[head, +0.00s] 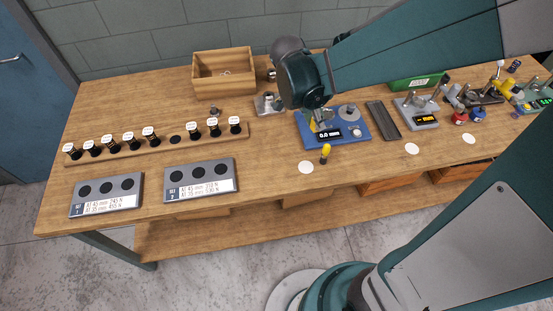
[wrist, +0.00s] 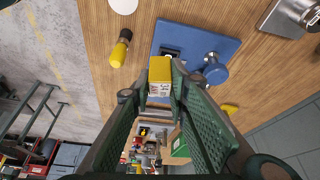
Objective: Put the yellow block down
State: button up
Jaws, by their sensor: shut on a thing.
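Behind the block in that view is the blue measuring device (wrist: 206,42). In the head view the blue device (head: 352,118) shows a 0.0 mm display, and my gripper (head: 314,118) is over its left part. A small yellow patch shows there, largely hidden by my wrist. I cannot tell whether the block touches the device.
A dark tray (head: 383,120) lies right of the device. A wooden rack (head: 160,138) with several labelled pieces is at left. Bare bench lies around the white disc.

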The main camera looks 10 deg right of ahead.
jog(key=s+a+n, duration=0.1)
jog(key=s+a, duration=0.1)
jog(key=a, duration=0.5)
jog(key=s+a+n+b, duration=0.1)
jog(key=s+a, duration=0.1)
jog(key=a, duration=0.4)
jog(key=shift+s+a+t+b, duration=0.3)
jog(key=shift+s+a, duration=0.1)
jog(key=shift+f, duration=0.15)
jog(key=shift+f+b, duration=0.65)
jog(key=shift+f, duration=2.2)
jog(key=shift+f+b, duration=0.55)
jog(key=shift+f, duration=1.55)
jog(key=shift+f, duration=0.1)
jog(key=o, duration=0.5)
jog(key=shift+c, duration=0.2)
jog(key=o, duration=0.4)
